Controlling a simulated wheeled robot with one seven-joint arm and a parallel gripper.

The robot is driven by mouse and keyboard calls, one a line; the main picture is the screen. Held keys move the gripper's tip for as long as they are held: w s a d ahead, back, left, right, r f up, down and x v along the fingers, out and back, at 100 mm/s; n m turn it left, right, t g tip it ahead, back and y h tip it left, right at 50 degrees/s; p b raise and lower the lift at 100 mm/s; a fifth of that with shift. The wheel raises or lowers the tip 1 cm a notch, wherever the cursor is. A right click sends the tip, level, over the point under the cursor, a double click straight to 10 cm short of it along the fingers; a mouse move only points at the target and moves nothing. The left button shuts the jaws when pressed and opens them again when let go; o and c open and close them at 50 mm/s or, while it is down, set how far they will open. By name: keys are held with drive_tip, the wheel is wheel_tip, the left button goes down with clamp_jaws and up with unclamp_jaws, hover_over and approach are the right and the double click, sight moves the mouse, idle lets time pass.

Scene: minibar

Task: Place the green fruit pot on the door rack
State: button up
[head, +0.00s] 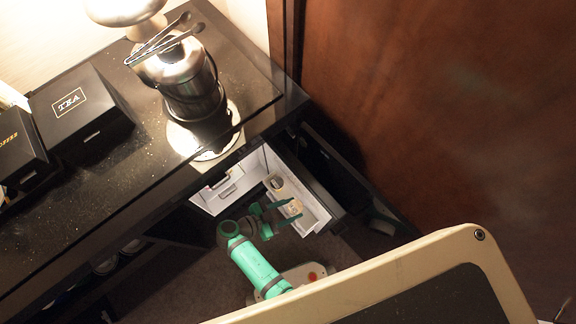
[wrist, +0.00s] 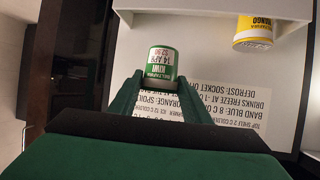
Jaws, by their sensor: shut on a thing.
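The green fruit pot (wrist: 161,64), with a white lettered KIWI label, is held between the fingertips of my gripper (wrist: 160,84) in the wrist view. The pot is in front of a white panel with a printed text label. In the head view my gripper (head: 276,208) reaches into the open minibar, and I cannot make out the green pot there. A white rack ledge (wrist: 190,5), which looks like the door rack, crosses the top of the wrist view. The pot shows apart from this ledge.
A yellow mango pot (wrist: 257,32) is at the ledge, upper right in the wrist view. The minibar's white interior (head: 240,181) is open below the dark counter (head: 135,165). A kettle (head: 190,88) and a black TEA box (head: 80,110) stand on the counter. A wooden panel (head: 430,100) rises at right.

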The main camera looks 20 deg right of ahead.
drive_tip(key=w+f, duration=0.1)
drive_tip(key=f, duration=0.1)
drive_tip(key=w+f, duration=0.4)
drive_tip(key=shift+d+f, duration=0.1)
drive_tip(key=shift+d, duration=0.25)
drive_tip(key=shift+f, duration=1.4)
drive_tip(key=o, duration=1.1)
drive_tip(key=shift+f, duration=0.1)
drive_tip(key=shift+s, duration=0.1)
